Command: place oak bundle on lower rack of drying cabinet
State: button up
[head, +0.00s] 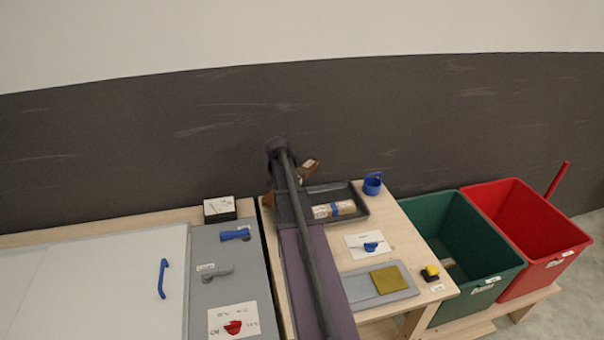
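My arm reaches up the middle of the head view, and its far end hides my gripper, so I cannot see its fingers. A brown wooden piece (309,167) with a pale label shows just right of the arm's end, tilted; a brown bit also shows left of the arm. I cannot tell whether they are one bundle or whether it is gripped. A pale wooden bundle (341,208) with a blue band lies in a dark tray (357,191); I cannot read which wood it is. The cabinet at left has a pale door (105,285) with a blue handle (163,278); no rack is visible.
A grey panel (215,289) beside the door carries a blue lever, a grey lever and a red knob (233,327). The right table holds a blue cup (372,183), a grey plate with a yellow square (388,279) and a yellow-black button. Green (487,235) and red (540,230) bins stand right.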

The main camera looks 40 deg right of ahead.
jog(key=s+a+r+n+t+y+p, duration=0.1)
jog(key=a+r+n+p, duration=0.3)
jog(key=a, duration=0.4)
jog(key=s+a+r+n+t+y+p, duration=0.1)
jog(key=s+a+r+n+t+p, duration=0.1)
jog(key=a+r+n+p, duration=0.2)
jog(key=shift+s+a+r+n+y, duration=0.35)
jog(key=shift+a+r+n, duration=0.35)
jog(key=shift+a+n, duration=1.05)
jog(key=shift+a+m, duration=0.15)
jog(key=shift+m, duration=0.2)
